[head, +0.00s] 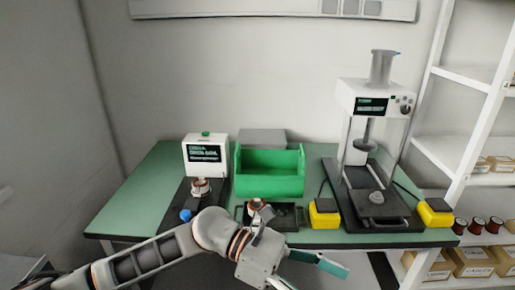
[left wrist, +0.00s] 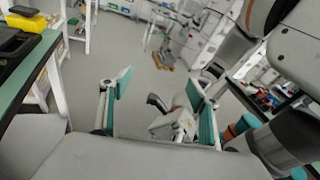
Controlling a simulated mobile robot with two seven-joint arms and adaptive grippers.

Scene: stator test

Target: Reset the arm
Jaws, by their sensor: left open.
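My left arm comes in from the lower left of the head view and reaches across the front of the green table (head: 150,185). My left gripper (head: 310,277) is open and empty, in front of the table's front edge. In the left wrist view its two green-padded fingers (left wrist: 160,102) stand wide apart with only floor and distant furniture behind them. My right gripper is in neither view. A copper-coloured stator (head: 200,187) sits on the small white tester (head: 206,155). A black tray (head: 287,217) behind my wrist holds what looks like another stator, partly hidden.
A green bin (head: 270,183) stands mid-table. A tall press tester (head: 372,130) stands right of it, with yellow boxes (head: 324,214) (head: 435,213) on either side. White shelves (head: 465,150) with cartons and red spools are at the right. The table's edge also shows in the left wrist view (left wrist: 28,70).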

